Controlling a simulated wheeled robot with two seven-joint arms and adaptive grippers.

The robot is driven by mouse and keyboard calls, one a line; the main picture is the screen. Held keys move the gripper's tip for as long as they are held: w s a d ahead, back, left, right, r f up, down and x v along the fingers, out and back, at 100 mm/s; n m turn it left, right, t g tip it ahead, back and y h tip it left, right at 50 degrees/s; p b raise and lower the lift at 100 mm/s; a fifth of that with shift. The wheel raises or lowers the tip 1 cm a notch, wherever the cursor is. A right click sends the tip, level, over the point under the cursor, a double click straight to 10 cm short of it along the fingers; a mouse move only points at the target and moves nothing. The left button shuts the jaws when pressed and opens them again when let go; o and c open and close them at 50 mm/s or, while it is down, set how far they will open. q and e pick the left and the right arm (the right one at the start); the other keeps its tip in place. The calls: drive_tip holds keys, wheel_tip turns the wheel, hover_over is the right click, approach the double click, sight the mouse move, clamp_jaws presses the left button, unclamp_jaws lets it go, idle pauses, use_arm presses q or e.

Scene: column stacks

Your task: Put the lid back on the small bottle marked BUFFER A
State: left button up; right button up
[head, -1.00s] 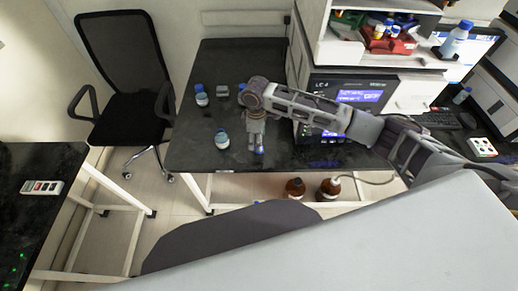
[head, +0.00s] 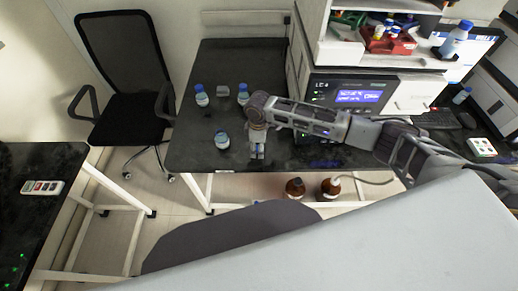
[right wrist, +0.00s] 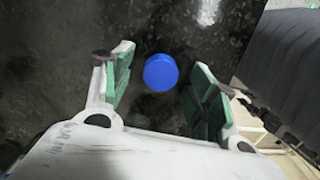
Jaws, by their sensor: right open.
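A blue round lid (right wrist: 160,72) shows in the right wrist view against the dark bench top, between the green-padded fingers of my right gripper (right wrist: 160,95). The fingers are open and apart from the lid on both sides. In the head view my right gripper (head: 257,157) points down over the bench's front part. Small bottles stand upright on the bench: one at the back left (head: 202,97), one at the back right (head: 243,95) and one nearer the front (head: 222,142), left of the gripper. Their labels are too small to read. My left gripper is not in view.
A small greyish clear item (head: 222,90) lies between the two back bottles. An instrument with a lit screen (head: 360,96) stands right of the gripper, under a shelf. Brown bottles (head: 330,188) stand below the bench. The bench's back (head: 240,60) is clear.

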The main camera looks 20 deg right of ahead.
drive_tip(key=c, duration=0.8)
drive_tip(key=shift+r, duration=5.05)
